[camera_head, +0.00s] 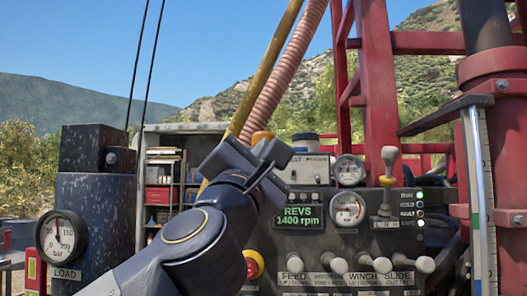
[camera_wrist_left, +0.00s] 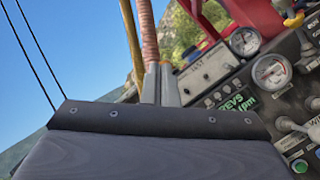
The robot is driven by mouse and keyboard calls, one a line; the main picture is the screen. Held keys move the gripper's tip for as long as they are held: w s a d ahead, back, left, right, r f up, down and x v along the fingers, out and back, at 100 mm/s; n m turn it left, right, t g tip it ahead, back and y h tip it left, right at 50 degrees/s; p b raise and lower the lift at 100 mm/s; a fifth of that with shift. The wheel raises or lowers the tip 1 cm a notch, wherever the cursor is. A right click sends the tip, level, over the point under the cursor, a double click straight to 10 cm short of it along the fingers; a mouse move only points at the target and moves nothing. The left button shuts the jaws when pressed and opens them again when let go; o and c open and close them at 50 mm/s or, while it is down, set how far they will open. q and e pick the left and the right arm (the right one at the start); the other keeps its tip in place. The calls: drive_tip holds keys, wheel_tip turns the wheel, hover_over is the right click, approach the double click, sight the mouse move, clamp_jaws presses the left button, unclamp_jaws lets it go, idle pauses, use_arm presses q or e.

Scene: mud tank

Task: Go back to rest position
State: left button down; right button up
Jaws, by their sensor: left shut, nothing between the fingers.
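My left arm comes in from the bottom left in the head view. My left gripper (camera_head: 262,152) is raised in front of the left part of the control panel (camera_head: 395,240). In the left wrist view, the gripper's grey fingers (camera_wrist_left: 162,84) are shut with nothing between them. The gripper hides part of the panel's left edge and the shelf behind. My right gripper is in neither view.
The panel has a green REVS screen (camera_head: 303,217) reading 1400 rpm, two gauges, a tall lever (camera_head: 389,165), a row of pale knobs (camera_head: 380,264) and a red-yellow button (camera_head: 254,264). A LOAD gauge (camera_head: 62,235) stands left. Red steelwork (camera_head: 376,80) rises behind.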

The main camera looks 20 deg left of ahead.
use_arm(q)
drive_tip(key=shift+w, duration=0.1)
drive_tip(key=shift+f, duration=0.1)
idle(0.3)
drive_tip(key=s+a+f+m+g+h+b, duration=0.15)
drive_tip(key=f+m+g+h, duration=0.3)
drive_tip(key=f+m, duration=0.9)
drive_tip(key=s+f+m+g+h+b, duration=0.1)
drive_tip(key=s+f+m+g+h, duration=0.4)
drive_tip(key=f, duration=1.6)
drive_tip(key=s+a+f+m+g+y, duration=0.1)
drive_tip(key=s+f+g+y, duration=0.1)
drive_tip(key=f, duration=0.7)
drive_tip(key=s+a+f+m+g+y, duration=0.2)
drive_tip(key=s+f+g, duration=0.2)
drive_tip(key=s+f, duration=0.3)
drive_tip(key=s+a+f+m+g+y+b, duration=0.1)
drive_tip(key=s+a+f+m+g+y, duration=0.1)
drive_tip(key=f, duration=0.9)
drive_tip(key=s+g, duration=0.1)
drive_tip(key=s, duration=0.1)
drive_tip(key=shift+s+a+f, duration=0.15)
drive_tip(key=shift+s+f, duration=0.1)
drive_tip(key=shift+s, duration=0.05)
